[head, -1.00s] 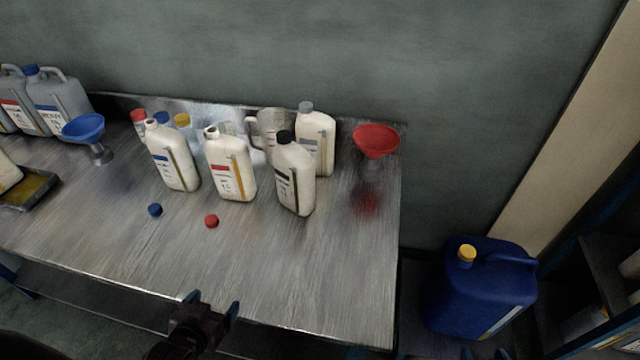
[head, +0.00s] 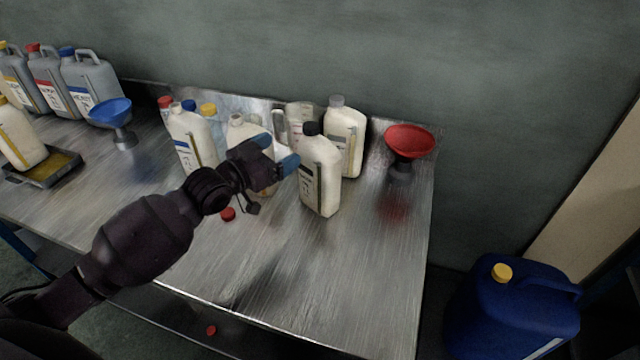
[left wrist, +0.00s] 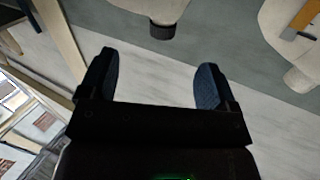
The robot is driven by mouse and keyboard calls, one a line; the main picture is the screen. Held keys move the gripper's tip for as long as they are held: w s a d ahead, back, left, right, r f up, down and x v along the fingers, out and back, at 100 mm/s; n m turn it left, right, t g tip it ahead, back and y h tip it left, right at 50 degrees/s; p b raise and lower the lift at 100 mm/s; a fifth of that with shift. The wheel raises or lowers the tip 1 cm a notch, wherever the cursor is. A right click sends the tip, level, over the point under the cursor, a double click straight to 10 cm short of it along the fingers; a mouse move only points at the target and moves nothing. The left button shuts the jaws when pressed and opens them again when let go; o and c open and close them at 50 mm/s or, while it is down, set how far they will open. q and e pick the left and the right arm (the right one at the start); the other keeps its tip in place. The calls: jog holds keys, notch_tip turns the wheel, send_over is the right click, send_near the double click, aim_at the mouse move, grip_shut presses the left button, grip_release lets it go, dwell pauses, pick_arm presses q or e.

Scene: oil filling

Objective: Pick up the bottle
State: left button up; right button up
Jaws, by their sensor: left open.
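My left gripper (head: 276,152) is open and empty over the table, beside the white bottle with a black cap (head: 320,178). In the left wrist view its two blue fingers (left wrist: 152,78) are spread, and the dark cap (left wrist: 162,32) shows beyond the gap between them. An uncapped white bottle (head: 237,130) is partly hidden behind the gripper; its orange stripe shows in the wrist view (left wrist: 304,18). Another uncapped white bottle (head: 190,138) stands upright to its left. A grey-capped bottle (head: 346,130) stands behind the black-capped one. My right gripper is out of view.
A red funnel (head: 409,139) stands at the right end of the metal table (head: 290,285). A blue funnel (head: 111,112) and grey canisters (head: 92,82) are left. A red cap (head: 228,214) lies on the table, another red piece (head: 211,330) below. A blue jerrycan (head: 512,310) stands right.

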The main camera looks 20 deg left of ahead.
aim_at(305, 134)
pick_arm(q)
jog(key=shift+n, duration=0.4)
jog(key=x, duration=0.4)
jog(key=shift+w+d+r, duration=0.15)
jog(key=shift+d+r, duration=0.05)
jog(key=shift+r, duration=0.1)
jog(key=shift+w+d, duration=0.25)
jog(key=shift+w, duration=0.4)
jog(key=x, duration=0.4)
jog(key=shift+w+a+f+b, duration=0.15)
jog(key=shift+a+f+b, duration=0.1)
jog(key=shift+b, duration=0.05)
jog(key=shift+w+d, duration=0.2)
jog(key=shift+w, duration=0.2)
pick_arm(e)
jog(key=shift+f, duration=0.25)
pick_arm(q)
jog(key=shift+c, duration=0.4)
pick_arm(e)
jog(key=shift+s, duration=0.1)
